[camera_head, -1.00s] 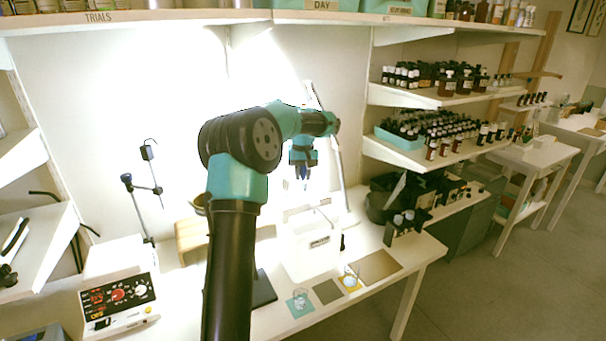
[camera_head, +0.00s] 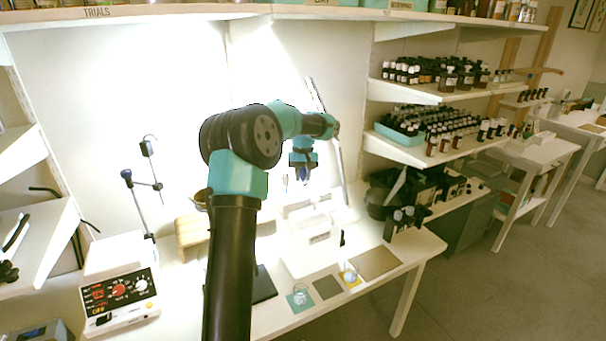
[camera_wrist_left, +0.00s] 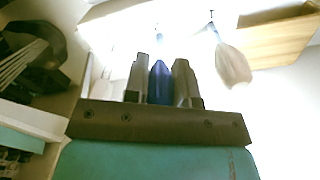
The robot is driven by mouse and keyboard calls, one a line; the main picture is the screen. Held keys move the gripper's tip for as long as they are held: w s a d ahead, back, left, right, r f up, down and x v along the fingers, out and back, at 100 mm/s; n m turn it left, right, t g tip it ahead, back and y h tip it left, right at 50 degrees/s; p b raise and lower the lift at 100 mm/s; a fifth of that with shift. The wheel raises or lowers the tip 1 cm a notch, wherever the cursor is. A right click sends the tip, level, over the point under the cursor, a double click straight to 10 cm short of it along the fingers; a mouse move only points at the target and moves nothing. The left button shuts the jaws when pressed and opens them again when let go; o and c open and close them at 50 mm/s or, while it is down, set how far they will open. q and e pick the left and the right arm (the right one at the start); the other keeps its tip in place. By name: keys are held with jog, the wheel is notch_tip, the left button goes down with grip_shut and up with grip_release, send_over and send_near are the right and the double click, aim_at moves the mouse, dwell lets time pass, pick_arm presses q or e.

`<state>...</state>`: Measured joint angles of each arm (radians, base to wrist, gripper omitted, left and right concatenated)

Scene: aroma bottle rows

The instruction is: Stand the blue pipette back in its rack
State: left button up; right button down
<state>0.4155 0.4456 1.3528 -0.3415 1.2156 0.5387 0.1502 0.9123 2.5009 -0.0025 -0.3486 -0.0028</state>
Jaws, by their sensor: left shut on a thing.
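My left gripper (camera_head: 303,176) hangs above the white bench, over the white box-shaped unit, pointing down. In the left wrist view, the left gripper (camera_wrist_left: 160,75) is shut on the blue pipette (camera_wrist_left: 160,84), whose blue body shows between the two fingers. In the head view only a small blue bit of the pipette (camera_head: 303,174) shows below the jaws. I cannot clearly make out the pipette rack. A pale, blurred, rounded object (camera_wrist_left: 232,66) is beside the fingers in the wrist view; I cannot tell what it is. My right gripper is not in view.
The white unit (camera_head: 308,245) stands under the gripper, with a slanted pole (camera_head: 338,160) behind. A wooden box (camera_head: 192,232) and a control box (camera_head: 120,292) are to the left. Shelves of bottles (camera_head: 440,130) are to the right. Small mats lie at the bench front.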

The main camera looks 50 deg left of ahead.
pick_arm(q)
jog(key=o, duration=0.7)
jog(key=shift+c, duration=0.2)
jog(key=shift+r, duration=0.1)
jog(key=shift+r, duration=2.4)
jog(key=shift+r, duration=0.1)
jog(key=shift+r, duration=2.4)
jog(key=shift+f, duration=0.1)
